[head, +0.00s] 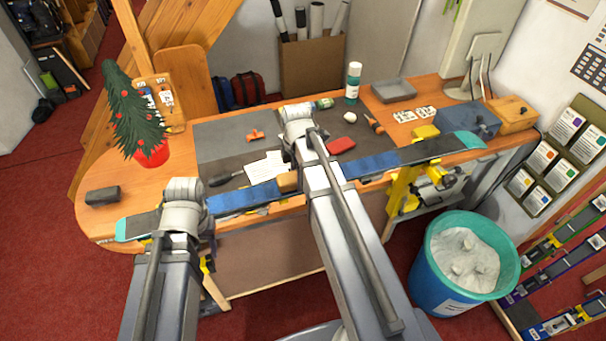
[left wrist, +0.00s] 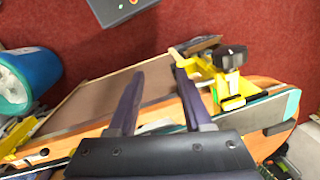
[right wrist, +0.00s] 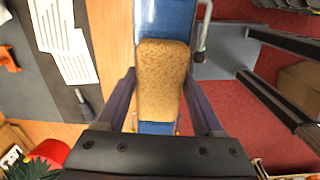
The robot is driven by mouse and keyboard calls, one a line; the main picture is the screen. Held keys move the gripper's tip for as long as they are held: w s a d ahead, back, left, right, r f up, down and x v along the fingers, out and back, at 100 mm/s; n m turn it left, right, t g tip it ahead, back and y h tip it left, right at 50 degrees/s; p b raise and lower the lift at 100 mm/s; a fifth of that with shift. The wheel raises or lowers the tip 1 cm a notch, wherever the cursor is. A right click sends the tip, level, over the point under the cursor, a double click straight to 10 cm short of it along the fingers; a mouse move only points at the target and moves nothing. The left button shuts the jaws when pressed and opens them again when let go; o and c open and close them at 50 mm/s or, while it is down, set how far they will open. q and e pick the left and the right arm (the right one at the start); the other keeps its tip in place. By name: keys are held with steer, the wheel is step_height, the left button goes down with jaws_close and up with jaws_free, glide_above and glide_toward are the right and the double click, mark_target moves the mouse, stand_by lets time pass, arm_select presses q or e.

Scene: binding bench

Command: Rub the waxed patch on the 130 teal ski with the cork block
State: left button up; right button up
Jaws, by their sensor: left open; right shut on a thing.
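The ski (head: 245,199) lies along the front of the bench, with teal ends and blue stretches along its middle. No "130" marking is readable, and I cannot make out a distinct waxed patch. The tan cork block (head: 287,182) is on or just above the ski's blue middle; contact is unclear. In the right wrist view, my right gripper (right wrist: 160,82) is shut on the cork block, fingers on both sides, with blue ski surface beyond and below it. My left gripper (left wrist: 156,82) is open and empty near the ski's left end, beside a yellow vise (left wrist: 225,82).
The wooden bench (head: 95,215) holds a red-potted small tree (head: 140,120), a dark block (head: 102,196), papers (head: 262,168), a red item (head: 342,145) and a spray-type bottle (head: 353,82). A teal bin (head: 430,270) stands at right. Another yellow vise (head: 403,190) supports the ski's right part.

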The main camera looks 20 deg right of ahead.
mark_target(286, 179)
steer(key=shift+a, duration=0.35)
steer(key=shift+w+a+f, duration=0.1)
steer(key=shift+w+a, duration=0.05)
steer(key=shift+a, duration=1.2)
steer(key=shift+a, duration=0.1)
steer(key=shift+w+a, duration=0.2)
steer(key=shift+a, duration=1.25)
steer(key=shift+w+a, duration=0.1)
steer(key=shift+a, duration=1.4)
steer(key=shift+w+a, duration=0.2)
steer(key=shift+a, duration=1.35)
